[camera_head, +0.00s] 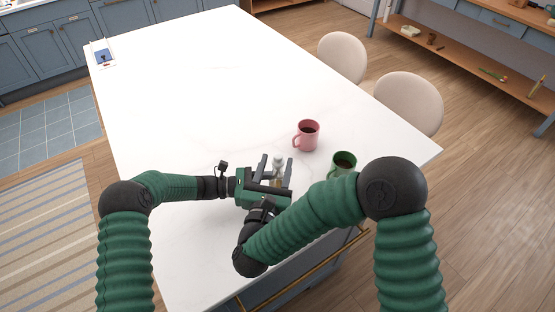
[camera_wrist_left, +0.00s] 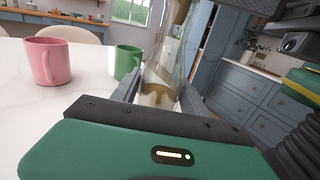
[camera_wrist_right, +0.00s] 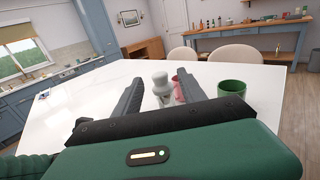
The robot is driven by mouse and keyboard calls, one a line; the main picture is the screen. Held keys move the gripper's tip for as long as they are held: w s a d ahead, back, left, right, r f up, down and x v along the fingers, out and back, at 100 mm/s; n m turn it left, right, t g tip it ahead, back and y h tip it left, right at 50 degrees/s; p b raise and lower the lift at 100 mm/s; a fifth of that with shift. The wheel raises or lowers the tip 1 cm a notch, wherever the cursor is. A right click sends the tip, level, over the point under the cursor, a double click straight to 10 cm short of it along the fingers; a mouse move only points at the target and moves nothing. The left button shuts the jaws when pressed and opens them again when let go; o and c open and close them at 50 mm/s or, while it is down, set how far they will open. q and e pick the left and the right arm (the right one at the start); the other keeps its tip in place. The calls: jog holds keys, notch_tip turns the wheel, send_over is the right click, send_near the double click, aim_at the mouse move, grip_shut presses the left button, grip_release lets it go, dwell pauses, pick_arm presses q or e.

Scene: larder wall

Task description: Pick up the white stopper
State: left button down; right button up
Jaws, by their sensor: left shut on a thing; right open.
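The white stopper (camera_wrist_right: 160,80) is a pale knobbed piece. It also shows in the head view (camera_head: 278,160), upright on top of a clear glass bottle (camera_wrist_left: 165,65) with some amber liquid near its bottom. My left gripper (camera_wrist_left: 160,92) is shut on the bottle, one finger on each side. My right gripper (camera_head: 275,164) is open, and in the right wrist view (camera_wrist_right: 160,77) the stopper stands between its spread fingers with a gap on each side. The grippers hide part of the bottle in the head view.
A pink mug (camera_head: 308,135) and a green mug (camera_head: 343,164), both with dark contents, stand just right of the grippers on the white table (camera_head: 200,90). The table beyond is mostly clear. Two pale chairs (camera_head: 342,57) stand along its right edge.

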aim_at(279, 153)
jog(key=w, duration=0.3)
jog(key=w+d, duration=0.1)
jog(key=w, duration=0.2)
jog(key=shift+s+r, duration=0.1)
grip_shut()
